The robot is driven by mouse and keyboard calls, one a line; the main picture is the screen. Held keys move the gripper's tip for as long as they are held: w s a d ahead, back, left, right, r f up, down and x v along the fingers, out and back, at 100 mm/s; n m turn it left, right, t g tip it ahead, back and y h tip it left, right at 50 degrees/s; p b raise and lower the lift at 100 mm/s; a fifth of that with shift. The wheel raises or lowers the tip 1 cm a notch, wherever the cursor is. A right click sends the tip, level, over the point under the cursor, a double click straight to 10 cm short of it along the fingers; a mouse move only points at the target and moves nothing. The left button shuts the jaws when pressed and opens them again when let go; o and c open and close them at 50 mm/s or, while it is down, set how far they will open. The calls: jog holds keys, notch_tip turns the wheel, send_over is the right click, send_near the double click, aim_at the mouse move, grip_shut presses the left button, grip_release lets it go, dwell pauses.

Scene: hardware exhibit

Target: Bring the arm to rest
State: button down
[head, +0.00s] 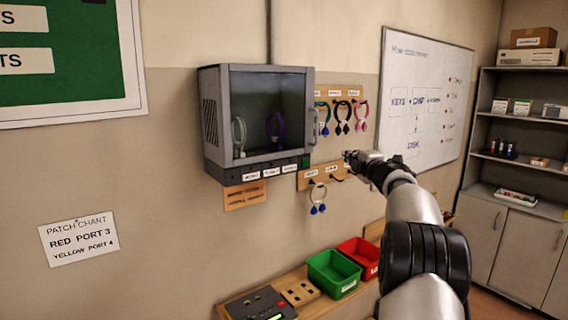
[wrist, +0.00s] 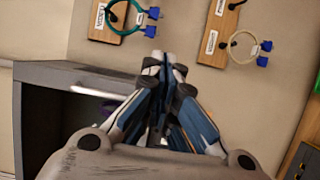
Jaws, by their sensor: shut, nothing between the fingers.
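My arm reaches up from the lower right in the head view, and my gripper (head: 350,156) is at its far end, near the pegboards on the wall. In the wrist view my gripper (wrist: 163,62) has its fingertips together, with nothing between them. It is apart from the hanging cables. A teal cable (wrist: 127,22) with blue plugs hangs at the upper left of the wrist view, and a cream cable (wrist: 243,47) with blue plugs hangs to the right.
A grey wall cabinet (head: 256,72) stands left of my gripper, with cable loops inside. Below are a green bin (head: 334,272) and a red bin (head: 358,256) on a wooden shelf. A whiteboard (head: 425,95) and a shelf unit (head: 515,165) are to the right.

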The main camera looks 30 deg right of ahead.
jog(key=a+r+m+g+h+b, duration=0.15)
jog(key=a+m+b, duration=0.3)
jog(key=a, duration=0.55)
jog(key=s+a+f+m+g+b, duration=0.1)
jog(key=s+a+f+m+b, duration=0.2)
jog(key=a, duration=0.4)
jog(key=s+a+f+m+g, duration=0.2)
jog(key=s+a+m, duration=0.1)
jog(key=s+a, duration=0.3)
jog(key=s+a+f+m+g+y+b, duration=0.3)
jog(key=s+a+f+g+y+b, duration=0.4)
jog(key=s+a+f, duration=2.3)
notch_tip(320, 180, down, 2)
jog(key=shift+s+f+m+g, duration=0.1)
jog(key=shift+s+m+g, duration=0.3)
jog(key=shift+s, duration=0.85)
